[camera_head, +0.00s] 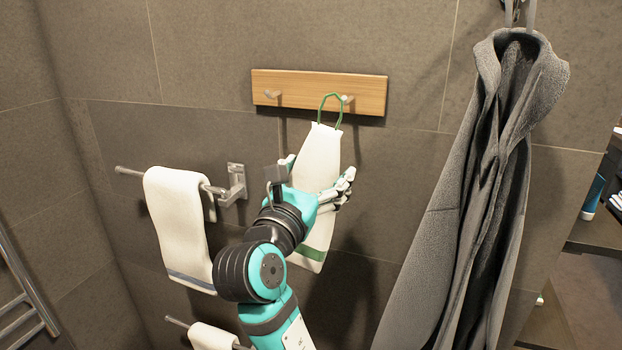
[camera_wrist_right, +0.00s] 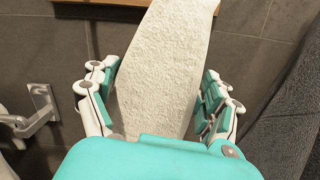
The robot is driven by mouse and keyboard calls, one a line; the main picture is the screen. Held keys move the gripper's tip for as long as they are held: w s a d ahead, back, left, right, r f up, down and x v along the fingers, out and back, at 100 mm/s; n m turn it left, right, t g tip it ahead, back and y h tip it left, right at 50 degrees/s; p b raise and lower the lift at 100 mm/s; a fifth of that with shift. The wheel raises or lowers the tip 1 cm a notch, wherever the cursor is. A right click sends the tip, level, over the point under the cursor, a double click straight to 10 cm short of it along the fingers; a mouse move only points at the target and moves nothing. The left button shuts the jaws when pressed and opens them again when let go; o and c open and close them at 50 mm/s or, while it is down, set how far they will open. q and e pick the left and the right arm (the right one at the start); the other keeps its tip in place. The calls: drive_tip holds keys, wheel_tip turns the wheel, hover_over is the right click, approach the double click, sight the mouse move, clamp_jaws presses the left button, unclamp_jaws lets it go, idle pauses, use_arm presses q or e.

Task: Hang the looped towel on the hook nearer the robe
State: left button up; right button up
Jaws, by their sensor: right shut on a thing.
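The looped towel (camera_head: 318,160) is white with a green band near its bottom and a green loop (camera_head: 331,97) at its top. My right gripper (camera_head: 322,186) is shut on the towel's middle; in the right wrist view the towel (camera_wrist_right: 165,60) stands between its fingers (camera_wrist_right: 158,100). The loop overlaps the right hook (camera_head: 347,99), the one nearer the grey robe (camera_head: 480,190). I cannot tell whether the loop is around the hook or in front of it. The left hook (camera_head: 272,94) is bare. My left gripper is not in view.
The wooden hook board (camera_head: 310,90) is fixed to the tiled wall. A second white towel (camera_head: 178,225) hangs on a metal bar (camera_head: 130,171) left of my arm, with another white towel (camera_head: 212,337) below. The robe hangs close on the right.

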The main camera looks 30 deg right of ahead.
drive_tip(key=shift+w+d+f+b, duration=0.15)
drive_tip(key=shift+w+d+b, duration=0.4)
drive_tip(key=shift+d, duration=0.3)
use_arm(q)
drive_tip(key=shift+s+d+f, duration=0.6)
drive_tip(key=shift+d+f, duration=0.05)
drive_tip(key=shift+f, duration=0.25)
use_arm(e)
drive_tip(key=w+d, duration=0.2)
drive_tip(key=w+d+f, duration=0.1)
drive_tip(key=d, duration=0.1)
drive_tip(key=shift+w+d+f, duration=0.1)
drive_tip(key=shift+w+d, duration=0.05)
drive_tip(key=shift+w, duration=0.25)
drive_tip(key=shift+f, duration=0.1)
drive_tip(key=o, duration=1.4)
drive_tip(key=shift+c, duration=0.2)
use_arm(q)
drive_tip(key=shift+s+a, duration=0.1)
use_arm(e)
drive_tip(key=shift+v, duration=4)
